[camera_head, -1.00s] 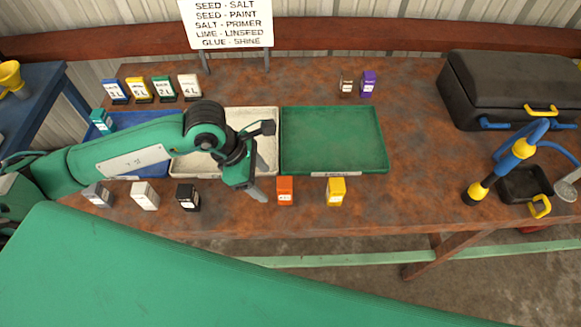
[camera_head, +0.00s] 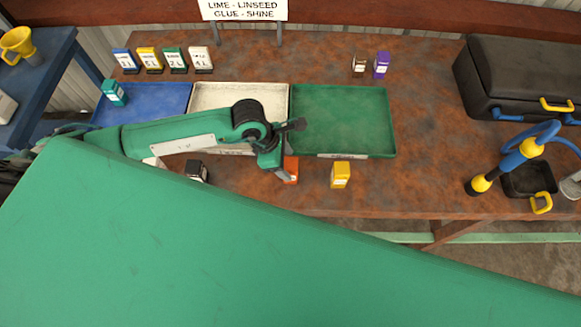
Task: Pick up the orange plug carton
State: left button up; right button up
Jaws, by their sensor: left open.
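The orange plug carton (camera_head: 292,172) stands near the front edge of the table, below the green tray's left part. My left gripper (camera_head: 288,150) is open, just above and to the left of the carton. One finger reaches down beside the carton's left side and hides part of it. I cannot tell whether it touches. The right gripper is not in view.
A yellow carton (camera_head: 340,175) stands right of the orange one, a black carton (camera_head: 196,171) to the left. Behind are a blue tray (camera_head: 170,97), a white tray (camera_head: 235,95) and a green tray (camera_head: 345,120). A black toolbox (camera_head: 515,75) stands at right.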

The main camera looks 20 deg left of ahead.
pick_arm(q)
jog(key=p+x, duration=0.2)
jog(key=x, duration=0.1)
jog(key=shift+d+r, duration=0.1)
jog(key=shift+d, duration=0.15)
jog(key=shift+d+f, duration=0.15)
jog(key=shift+f, duration=0.5)
jog(key=shift+c, duration=0.4)
jog(key=c, duration=1)
